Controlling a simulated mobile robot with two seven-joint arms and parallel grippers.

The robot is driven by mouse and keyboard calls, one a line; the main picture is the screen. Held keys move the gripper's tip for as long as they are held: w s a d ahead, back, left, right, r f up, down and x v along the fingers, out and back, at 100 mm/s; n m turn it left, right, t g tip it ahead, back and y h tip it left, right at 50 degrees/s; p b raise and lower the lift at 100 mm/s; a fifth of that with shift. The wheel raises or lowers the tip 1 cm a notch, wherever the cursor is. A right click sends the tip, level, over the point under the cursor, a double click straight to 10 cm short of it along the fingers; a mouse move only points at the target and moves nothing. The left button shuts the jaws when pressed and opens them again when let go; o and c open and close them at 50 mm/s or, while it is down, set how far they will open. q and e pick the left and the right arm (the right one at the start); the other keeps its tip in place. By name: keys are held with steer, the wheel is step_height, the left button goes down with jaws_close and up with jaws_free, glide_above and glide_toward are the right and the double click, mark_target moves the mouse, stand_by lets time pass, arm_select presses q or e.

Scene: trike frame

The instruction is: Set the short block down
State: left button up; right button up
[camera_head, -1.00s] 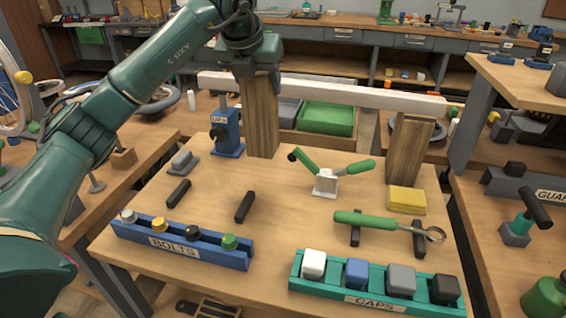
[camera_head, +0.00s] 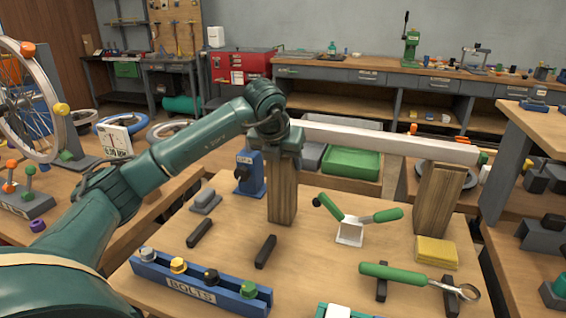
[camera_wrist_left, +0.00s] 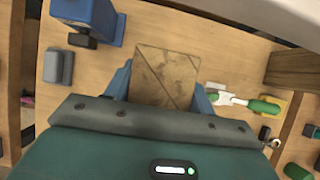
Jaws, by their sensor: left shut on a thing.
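The short block (camera_head: 283,198) is an upright, brown wooden post over the table's far left part. My left gripper (camera_head: 276,150) is above it and shut on its upper end. In the wrist view the block's square top (camera_wrist_left: 165,77) sits between the two blue fingers. Its lower end is close to the tabletop; I cannot tell whether it touches. A second wooden block (camera_head: 438,200) stands on the right, under the right part of a long white bar (camera_head: 390,142). The bar's left end is hidden behind my left arm. My right gripper is out of view.
A blue vise-like tool (camera_head: 250,173) and a grey block (camera_head: 205,201) are left of the held block. Black bars (camera_head: 265,251) and the blue bolt rack (camera_head: 200,285) lie nearer. A yellow pad (camera_head: 436,252) is at right.

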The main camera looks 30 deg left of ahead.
arm_select(q)
steer(key=shift+f, duration=0.25)
steer(key=shift+f, duration=0.15)
steer(key=o, duration=1.6)
steer(key=shift+o, duration=0.2)
steer(key=shift+r, duration=0.35)
steer(key=v, duration=1.1)
steer(key=shift+s+r, duration=0.25)
steer(key=shift+r, duration=0.1)
